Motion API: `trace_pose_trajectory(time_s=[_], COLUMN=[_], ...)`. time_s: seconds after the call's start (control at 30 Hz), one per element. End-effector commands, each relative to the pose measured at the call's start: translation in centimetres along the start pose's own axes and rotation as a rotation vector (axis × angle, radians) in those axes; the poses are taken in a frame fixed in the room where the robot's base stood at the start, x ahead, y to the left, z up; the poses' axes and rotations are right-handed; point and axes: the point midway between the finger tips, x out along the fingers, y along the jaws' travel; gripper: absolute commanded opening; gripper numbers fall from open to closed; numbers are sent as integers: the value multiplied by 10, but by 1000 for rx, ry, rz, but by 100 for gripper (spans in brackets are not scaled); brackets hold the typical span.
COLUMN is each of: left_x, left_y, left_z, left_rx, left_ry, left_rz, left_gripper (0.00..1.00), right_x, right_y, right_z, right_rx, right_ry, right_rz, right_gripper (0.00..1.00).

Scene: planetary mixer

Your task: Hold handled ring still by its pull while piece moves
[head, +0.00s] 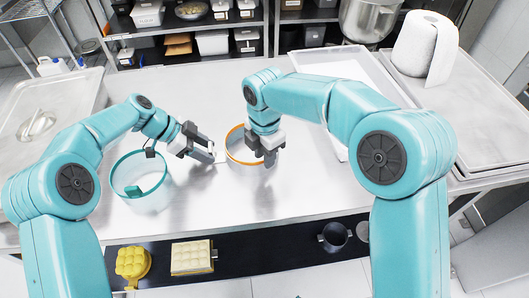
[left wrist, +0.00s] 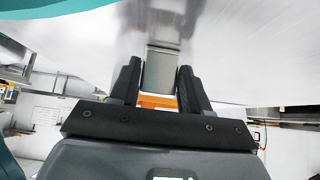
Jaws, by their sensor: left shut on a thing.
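An orange-rimmed ring (head: 232,137) stands on the steel table between my grippers. My left gripper (head: 210,152) is at its left side, shut on a grey pull. In the left wrist view the grey pull (left wrist: 160,70) lies between the two dark fingers, with an orange strip (left wrist: 155,101) near it. My right gripper (head: 268,156) points down at the ring's right rim. Its fingers are too small and dark to tell whether they hold anything. A teal ring (head: 116,170) with a small teal block on it stands apart at the left.
A steel tray (head: 85,85) lies at the far left. A white tray (head: 365,62) and a paper towel roll (head: 424,48) are at the right. Below the table's front edge, a dark shelf (head: 280,250) holds yellow and cream pieces. The table behind the rings is clear.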

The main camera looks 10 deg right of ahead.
Motion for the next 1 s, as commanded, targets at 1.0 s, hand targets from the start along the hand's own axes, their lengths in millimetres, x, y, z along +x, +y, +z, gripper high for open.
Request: trace_pose_trajectory(time_s=[1.0], left_x=[0], left_y=[0], left_z=[0], left_rx=[0], left_ry=[1], left_rz=[0], left_gripper=[3], right_x=[-18], right_y=[0], right_z=[0], right_rx=[-1], right_ry=[-1], right_rz=[2], right_gripper=[0])
